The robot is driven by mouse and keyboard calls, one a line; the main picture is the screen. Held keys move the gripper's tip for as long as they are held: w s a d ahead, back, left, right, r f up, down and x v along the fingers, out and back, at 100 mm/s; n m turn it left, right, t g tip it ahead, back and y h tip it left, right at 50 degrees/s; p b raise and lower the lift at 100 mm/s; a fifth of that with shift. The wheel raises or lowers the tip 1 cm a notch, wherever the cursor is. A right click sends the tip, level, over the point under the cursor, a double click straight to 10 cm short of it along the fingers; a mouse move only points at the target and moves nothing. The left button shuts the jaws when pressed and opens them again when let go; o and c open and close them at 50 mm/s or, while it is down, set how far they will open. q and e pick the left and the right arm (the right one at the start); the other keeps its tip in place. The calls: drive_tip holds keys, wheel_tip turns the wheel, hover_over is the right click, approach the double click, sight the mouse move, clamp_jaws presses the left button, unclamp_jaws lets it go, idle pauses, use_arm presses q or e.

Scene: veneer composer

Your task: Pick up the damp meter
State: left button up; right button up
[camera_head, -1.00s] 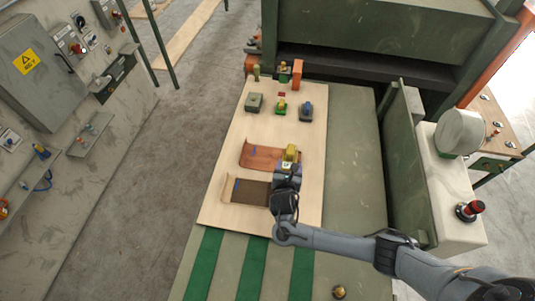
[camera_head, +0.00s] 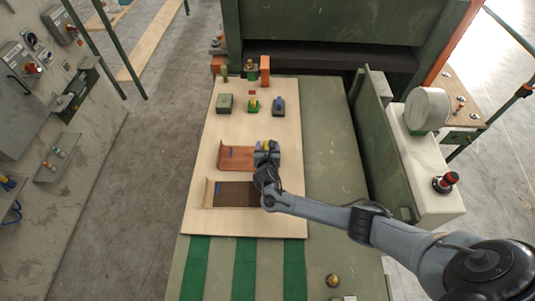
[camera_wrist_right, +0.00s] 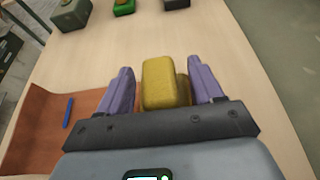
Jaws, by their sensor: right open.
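A yellow block-shaped thing (camera_head: 265,145), probably the damp meter, stands on the pale board at the right end of the reddish veneer sheet (camera_head: 234,158). In the right wrist view the yellow thing (camera_wrist_right: 166,84) sits between the two purple-grey fingers. My right gripper (camera_head: 267,149) is open, with a finger on each side of it and small gaps showing. Its lower part is hidden behind the gripper's palm in the wrist view. The head view shows it only partly, behind the gripper. My left gripper is not in view.
A grey-green box (camera_head: 224,103), a small green item with a yellow top (camera_head: 253,105) and a dark grey-blue item (camera_head: 278,106) stand farther back on the board (camera_head: 205,222). A dark brown veneer sheet (camera_head: 235,194) lies nearer. A green upright panel (camera_head: 383,150) borders the table at right.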

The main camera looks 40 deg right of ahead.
drive_tip(key=shift+w+d+f, duration=0.1)
drive_tip(key=shift+w, duration=0.05)
drive_tip(key=c, duration=1.1)
drive_tip(key=shift+c, duration=0.2)
